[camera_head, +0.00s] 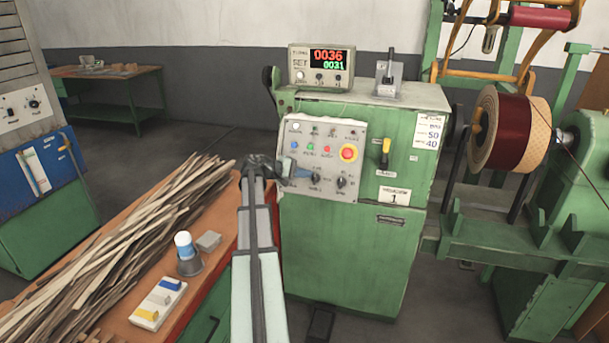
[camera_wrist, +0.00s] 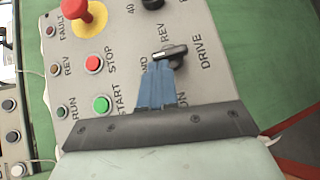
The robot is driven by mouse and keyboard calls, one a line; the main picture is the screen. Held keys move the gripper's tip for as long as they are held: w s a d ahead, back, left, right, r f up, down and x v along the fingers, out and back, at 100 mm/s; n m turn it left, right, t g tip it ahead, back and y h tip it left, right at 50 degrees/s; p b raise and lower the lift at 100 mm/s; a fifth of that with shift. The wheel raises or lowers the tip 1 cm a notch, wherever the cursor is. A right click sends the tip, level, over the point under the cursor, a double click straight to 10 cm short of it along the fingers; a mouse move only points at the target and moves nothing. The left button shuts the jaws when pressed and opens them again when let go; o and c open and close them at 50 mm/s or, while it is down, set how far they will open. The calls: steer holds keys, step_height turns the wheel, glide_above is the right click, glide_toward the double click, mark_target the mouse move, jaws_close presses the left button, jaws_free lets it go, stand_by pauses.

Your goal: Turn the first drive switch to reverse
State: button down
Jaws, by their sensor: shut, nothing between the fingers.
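The drive switch (camera_wrist: 172,55) is a black knob with a bar handle, beside the printed word DRIVE in the wrist view. REV is printed beside it, and another label is partly covered by my fingers. In the head view this switch (camera_head: 316,178) is low on the grey control panel (camera_head: 292,133) of the green cabinet marked 1 (camera_head: 393,197). My gripper (camera_head: 298,171) is at the panel, left of the switch. In the wrist view its blue fingers (camera_wrist: 157,68) are shut and empty, with tips right at the knob; I cannot tell whether they touch it.
A red emergency button (camera_head: 348,153), another black knob (camera_head: 341,183) and small coloured buttons share the panel. A yellow-handled lever (camera_head: 385,150) is to the right. The orange bench (camera_head: 222,238) with wooden strips (camera_head: 110,240) is at left. A coil winder (camera_head: 515,130) stands at right.

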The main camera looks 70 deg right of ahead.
mark_target(319, 177)
steer(key=m+t+y, duration=0.1)
steer(key=s+r+m+t+y, duration=0.1)
steer(key=m, duration=0.1)
steer(key=s+m+t+y, duration=0.1)
steer(key=m, duration=0.1)
steer(key=shift+d+r+t, duration=0.3)
steer(key=shift+d, duration=0.05)
steer(key=s+m+t, duration=0.1)
steer(key=m+t, duration=0.1)
steer(key=s+m+t+y, duration=0.1)
steer(key=t, duration=0.1)
steer(key=shift+r+m, duration=0.15)
steer(key=shift+m, duration=0.25)
steer(key=shift+s+m+t, duration=0.25)
steer(key=shift+m+t, duration=0.25)
steer(key=shift+t, duration=0.3)
steer(key=shift+s, duration=0.1)
steer(key=shift+s+f, duration=0.1)
steer(key=shift+f, duration=0.1)
steer(key=shift+r+y, duration=0.25)
steer(key=shift+y, duration=0.05)
steer(key=shift+r, duration=0.65)
